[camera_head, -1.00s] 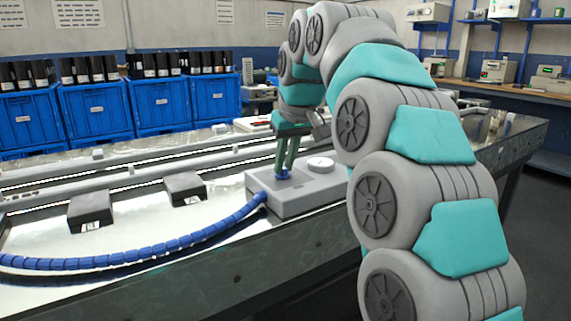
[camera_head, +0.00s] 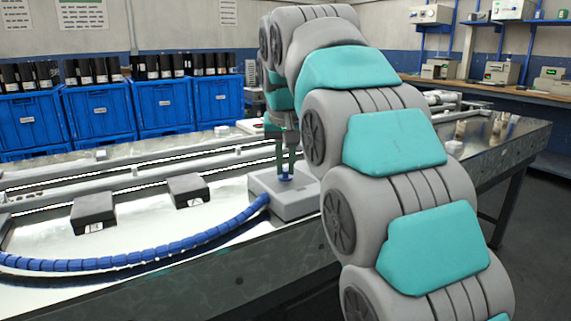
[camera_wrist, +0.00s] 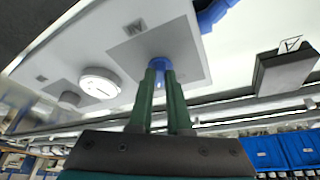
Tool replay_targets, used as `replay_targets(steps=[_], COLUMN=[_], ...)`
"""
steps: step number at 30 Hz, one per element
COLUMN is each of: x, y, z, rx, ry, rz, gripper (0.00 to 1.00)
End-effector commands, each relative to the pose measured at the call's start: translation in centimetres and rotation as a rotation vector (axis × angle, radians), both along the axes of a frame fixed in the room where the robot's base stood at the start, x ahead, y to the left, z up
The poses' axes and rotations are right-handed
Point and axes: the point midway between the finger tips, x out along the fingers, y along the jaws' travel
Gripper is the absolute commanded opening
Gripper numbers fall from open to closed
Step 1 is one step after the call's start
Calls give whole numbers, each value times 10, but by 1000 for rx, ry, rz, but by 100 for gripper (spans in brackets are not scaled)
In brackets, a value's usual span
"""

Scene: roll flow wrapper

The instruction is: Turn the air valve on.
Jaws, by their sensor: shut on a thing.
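The air valve is a small blue knob (camera_head: 285,178) on top of a grey box (camera_head: 296,207) on the table. In the wrist view the blue knob (camera_wrist: 158,63) sits on a grey square panel of the box. My gripper (camera_head: 285,165) points down at it, with its two green fingers closed around the knob's sides. In the wrist view my gripper (camera_wrist: 160,76) covers part of the knob, so its exact angle is hard to tell. A blue segmented hose (camera_head: 190,240) runs to the box's left side.
A round white dial (camera_wrist: 99,83) is on the same box top; my arm hides it in the head view. Two dark blocks (camera_head: 93,211) and (camera_head: 188,190) stand on the table to the left. Blue crates (camera_head: 99,110) line the back.

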Motion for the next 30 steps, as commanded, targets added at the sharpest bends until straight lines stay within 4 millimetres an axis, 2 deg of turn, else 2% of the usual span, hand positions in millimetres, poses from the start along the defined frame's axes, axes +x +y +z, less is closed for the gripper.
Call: replay_targets(steps=[6,7,15,23,30], x=[0,0,0,0,-3], y=[0,0,0,0,0], z=[0,0,0,0,8], rx=[0,0,0,0,1], ry=[1,1,1,0,-2], rz=[0,0,1,1,1], gripper=[0,17,46,46,46])
